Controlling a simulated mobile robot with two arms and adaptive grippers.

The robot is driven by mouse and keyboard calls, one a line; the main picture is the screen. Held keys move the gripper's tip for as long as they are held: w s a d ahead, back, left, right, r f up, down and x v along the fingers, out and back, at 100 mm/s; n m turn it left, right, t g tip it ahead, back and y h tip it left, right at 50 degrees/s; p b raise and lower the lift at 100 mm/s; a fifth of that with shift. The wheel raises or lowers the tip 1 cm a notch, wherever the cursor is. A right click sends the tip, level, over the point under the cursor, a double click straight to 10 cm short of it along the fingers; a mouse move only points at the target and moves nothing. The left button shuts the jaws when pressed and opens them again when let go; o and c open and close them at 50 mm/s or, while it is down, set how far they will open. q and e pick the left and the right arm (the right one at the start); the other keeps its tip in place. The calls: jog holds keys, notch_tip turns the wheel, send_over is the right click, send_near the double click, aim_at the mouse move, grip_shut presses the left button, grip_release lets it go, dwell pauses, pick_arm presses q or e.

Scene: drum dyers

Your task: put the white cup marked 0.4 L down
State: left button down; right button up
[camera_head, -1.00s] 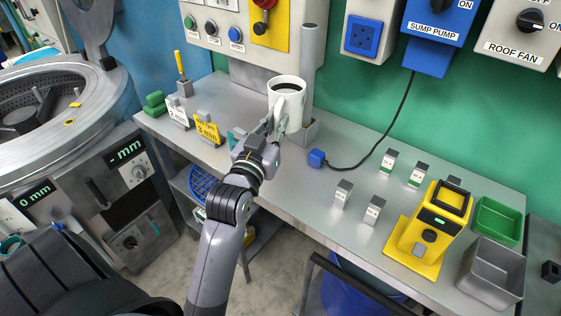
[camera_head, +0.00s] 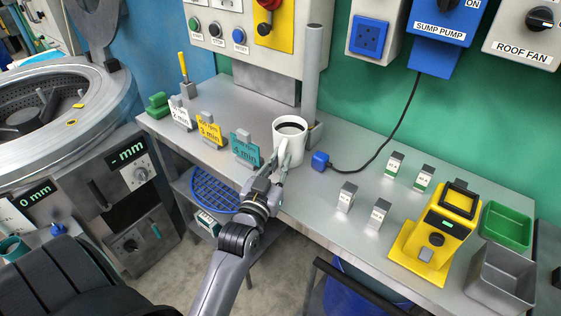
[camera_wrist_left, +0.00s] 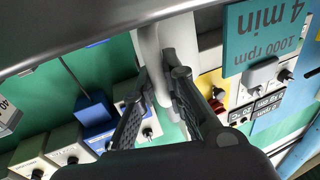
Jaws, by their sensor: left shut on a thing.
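The white cup (camera_head: 289,143) stands upright with dark contents, above or on the grey worktop (camera_head: 330,222). I cannot tell whether its base touches. No 0.4 L mark is readable. My left gripper (camera_head: 284,162) is shut on the cup's handle, on its near side, with the arm coming from below. In the left wrist view the fingers (camera_wrist_left: 158,88) close around a pale part of the cup (camera_wrist_left: 149,45). My right gripper is not in view.
A teal 4 min card (camera_head: 245,148) stands just left of the cup, with a yellow card (camera_head: 209,130) beyond. A grey post (camera_head: 311,75) rises behind it. A blue plug (camera_head: 320,160) lies to its right. Small blocks and a yellow device (camera_head: 437,225) stand farther right.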

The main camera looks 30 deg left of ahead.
pick_arm(q)
jog(key=shift+f, duration=0.1)
jog(key=c, duration=1.7)
grip_release()
jog(key=shift+o, duration=0.2)
